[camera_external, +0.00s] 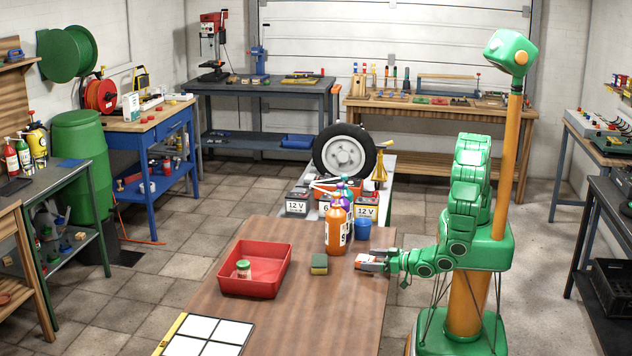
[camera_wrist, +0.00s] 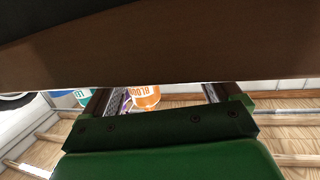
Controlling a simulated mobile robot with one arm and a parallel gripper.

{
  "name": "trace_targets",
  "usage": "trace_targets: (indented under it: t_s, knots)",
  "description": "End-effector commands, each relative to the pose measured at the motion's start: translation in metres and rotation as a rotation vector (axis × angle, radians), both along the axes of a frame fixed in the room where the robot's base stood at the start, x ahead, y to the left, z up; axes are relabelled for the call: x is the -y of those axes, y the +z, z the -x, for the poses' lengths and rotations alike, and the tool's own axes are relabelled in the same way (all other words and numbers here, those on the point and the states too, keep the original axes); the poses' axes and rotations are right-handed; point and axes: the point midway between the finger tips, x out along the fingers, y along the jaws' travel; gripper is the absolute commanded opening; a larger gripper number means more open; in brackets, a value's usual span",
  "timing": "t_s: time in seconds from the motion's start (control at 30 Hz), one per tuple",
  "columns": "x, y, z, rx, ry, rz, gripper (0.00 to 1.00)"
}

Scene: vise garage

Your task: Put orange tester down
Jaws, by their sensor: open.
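The orange tester (camera_external: 369,260) is a small orange block at the right edge of the brown table in the external view. My gripper (camera_external: 364,263) is low over that edge, right at the tester, with its fingers around or beside it. Whether they touch it is too small to tell. In the wrist view my gripper (camera_wrist: 160,92) has its two fingers wide apart. I cannot make out the tester there. A wide brown and black band fills the top of that view.
An orange spray bottle (camera_external: 338,231), a blue cup (camera_external: 362,229) and a green-and-yellow sponge (camera_external: 319,264) stand near the gripper. The brown table (camera_external: 325,325) is clear in front.

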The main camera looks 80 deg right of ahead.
Motion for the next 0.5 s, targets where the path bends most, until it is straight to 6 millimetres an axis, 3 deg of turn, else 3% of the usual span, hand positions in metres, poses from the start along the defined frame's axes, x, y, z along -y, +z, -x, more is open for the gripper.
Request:
trace_targets:
  t_s: [0.23,0.5]
  knots:
    - [0.0,0.0,0.0,0.0,0.001,0.001,0.91]
    - [-0.003,0.002,0.014,0.0,0.001,0.0,0.91]
